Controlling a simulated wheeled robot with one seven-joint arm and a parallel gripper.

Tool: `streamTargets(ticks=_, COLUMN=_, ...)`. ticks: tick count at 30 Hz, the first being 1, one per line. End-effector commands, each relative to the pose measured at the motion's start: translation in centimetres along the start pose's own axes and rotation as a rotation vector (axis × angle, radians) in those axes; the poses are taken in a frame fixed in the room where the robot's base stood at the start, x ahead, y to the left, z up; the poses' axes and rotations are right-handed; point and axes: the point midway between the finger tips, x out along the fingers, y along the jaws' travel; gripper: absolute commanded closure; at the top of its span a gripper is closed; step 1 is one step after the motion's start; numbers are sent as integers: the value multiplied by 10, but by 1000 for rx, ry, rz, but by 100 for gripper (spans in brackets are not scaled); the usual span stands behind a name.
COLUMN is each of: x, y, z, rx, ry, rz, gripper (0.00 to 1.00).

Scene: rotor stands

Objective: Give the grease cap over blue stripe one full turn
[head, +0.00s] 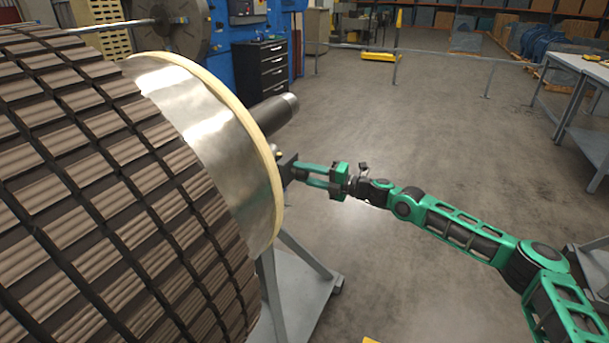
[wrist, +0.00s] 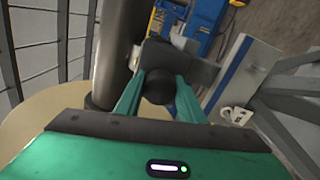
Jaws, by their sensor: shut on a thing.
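My gripper (head: 287,169) is at the end face of the large rotor (head: 225,130), just beside the pale rim. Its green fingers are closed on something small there.
A dark shaft (head: 275,112) sticks out of the rotor just behind my gripper. A grey stand (head: 300,290) is below the rotor. A black drawer cabinet (head: 260,68) stands at the back, and a grey table (head: 580,65) at the right. The floor between is open.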

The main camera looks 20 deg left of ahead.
Motion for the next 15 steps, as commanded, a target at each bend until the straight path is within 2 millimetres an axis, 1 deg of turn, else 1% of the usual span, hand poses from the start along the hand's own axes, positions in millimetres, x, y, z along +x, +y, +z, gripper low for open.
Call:
streamTargets(ticks=1, x=-4, y=-9, z=6, rx=51, ry=-12, rz=-12, gripper=87)
streamTargets(ticks=9, x=-4, y=-9, z=6, rx=309, ry=-14, rz=-8, gripper=87)
streamTargets(ticks=15, x=-4, y=-9, z=5, rx=465, ry=-14, rz=-6, gripper=87)
